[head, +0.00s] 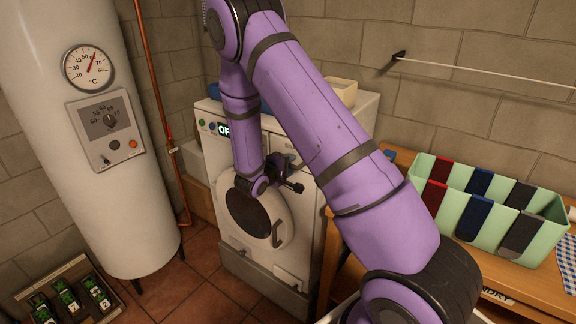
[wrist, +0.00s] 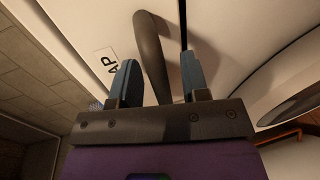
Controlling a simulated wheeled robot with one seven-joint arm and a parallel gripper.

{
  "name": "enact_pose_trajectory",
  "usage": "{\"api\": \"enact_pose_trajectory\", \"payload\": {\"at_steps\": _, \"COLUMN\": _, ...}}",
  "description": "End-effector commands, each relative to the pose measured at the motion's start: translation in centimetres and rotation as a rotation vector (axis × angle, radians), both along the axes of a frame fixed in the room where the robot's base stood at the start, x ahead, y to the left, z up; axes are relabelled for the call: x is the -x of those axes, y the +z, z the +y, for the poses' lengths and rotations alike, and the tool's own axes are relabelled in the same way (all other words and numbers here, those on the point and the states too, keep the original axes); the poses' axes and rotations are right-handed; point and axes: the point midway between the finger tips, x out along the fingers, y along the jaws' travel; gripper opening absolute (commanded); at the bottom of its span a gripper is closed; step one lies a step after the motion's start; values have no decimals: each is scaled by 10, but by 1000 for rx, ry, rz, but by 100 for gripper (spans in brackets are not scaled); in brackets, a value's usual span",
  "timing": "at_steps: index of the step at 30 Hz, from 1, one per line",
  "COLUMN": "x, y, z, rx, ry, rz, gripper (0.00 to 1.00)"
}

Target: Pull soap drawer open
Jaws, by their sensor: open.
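The soap drawer front (wrist: 85,25) is a pale panel in the wrist view, with a label of which "AP" shows. Its dark curved bar handle (wrist: 150,42) rises between the two blue-grey fingers of my gripper (wrist: 159,60). The fingers are apart, one on each side of the handle, with visible gaps. In the head view my gripper (head: 287,178) is at the upper front of the white washing machine (head: 306,208). There my arm and gripper hide most of the drawer, and I cannot tell whether it is fully shut.
The washer's round door (head: 232,225) is just below and left of my gripper. A white boiler (head: 60,150) stands left. A wooden bench (head: 535,285) with a green divided bin (head: 552,230) is right. A crate (head: 62,285) sits on the tiled floor.

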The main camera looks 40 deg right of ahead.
Motion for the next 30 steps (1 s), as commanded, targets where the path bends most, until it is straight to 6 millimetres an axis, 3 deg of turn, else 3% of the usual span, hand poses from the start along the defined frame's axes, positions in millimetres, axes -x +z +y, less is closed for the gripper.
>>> {"api": "enact_pose_trajectory", "payload": {"at_steps": 2, "x": 0, "y": 0, "z": 0, "rx": 0, "ry": 0, "rz": 0, "gripper": 42}}
{"api": "enact_pose_trajectory", "payload": {"at_steps": 8, "x": 0, "y": 0, "z": 0, "rx": 0, "ry": 0, "rz": 0, "gripper": 0}}
{"api": "enact_pose_trajectory", "payload": {"at_steps": 14, "x": 1, "y": 0, "z": 2, "rx": -1, "ry": 1, "rz": 0, "gripper": 0}}
{"api": "enact_pose_trajectory", "payload": {"at_steps": 17, "x": 4, "y": 0, "z": 15, "rx": -2, "ry": 4, "rz": 0, "gripper": 0}}
{"api": "enact_pose_trajectory", "payload": {"at_steps": 27, "x": 34, "y": 0, "z": 100, "rx": -2, "ry": 6, "rz": 0, "gripper": 0}}
{"api": "enact_pose_trajectory", "payload": {"at_steps": 30, "x": 41, "y": 0, "z": 118, "rx": -1, "ry": 5, "rz": -1, "gripper": 0}}
